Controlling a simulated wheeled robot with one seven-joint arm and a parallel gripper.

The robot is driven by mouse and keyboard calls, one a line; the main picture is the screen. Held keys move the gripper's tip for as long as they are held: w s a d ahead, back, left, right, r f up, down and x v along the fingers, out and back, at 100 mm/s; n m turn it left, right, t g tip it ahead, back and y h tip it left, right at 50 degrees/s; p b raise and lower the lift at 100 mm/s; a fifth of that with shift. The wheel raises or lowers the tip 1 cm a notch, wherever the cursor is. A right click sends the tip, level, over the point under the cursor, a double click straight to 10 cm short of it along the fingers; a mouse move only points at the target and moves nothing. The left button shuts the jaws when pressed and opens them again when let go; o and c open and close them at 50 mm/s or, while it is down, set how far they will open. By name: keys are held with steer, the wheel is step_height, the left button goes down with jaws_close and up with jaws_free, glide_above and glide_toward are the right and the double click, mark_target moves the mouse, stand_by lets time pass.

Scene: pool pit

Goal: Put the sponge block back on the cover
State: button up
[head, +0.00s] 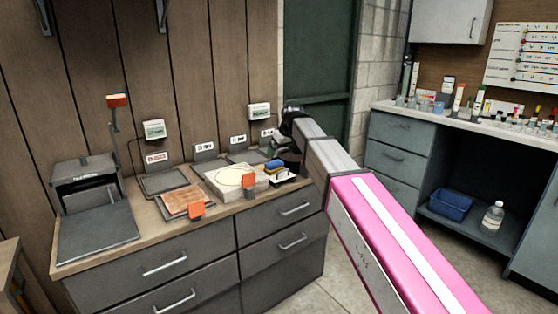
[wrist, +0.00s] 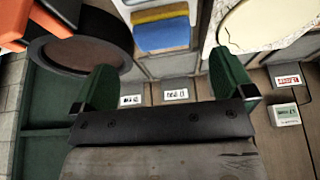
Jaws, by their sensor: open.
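A blue and yellow block (wrist: 162,37), which looks like the sponge block, lies ahead of my gripper (wrist: 163,68) in the wrist view. In the head view the block (head: 275,165) sits at the right part of the counter, beside a pale slab. A round cream disc (wrist: 262,22), possibly the cover, lies to the right of the block in the wrist view; in the head view the disc (head: 235,177) rests on the slab. My gripper is open, its green fingers apart with nothing between them. In the head view my arm partly hides the gripper.
A dark round dish (wrist: 82,48) is close by my left finger in the wrist view. A press-like device (head: 92,205) fills the left end. Small label signs (head: 205,149) line the back.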

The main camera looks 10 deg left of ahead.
steer(key=shift+v, duration=1.75)
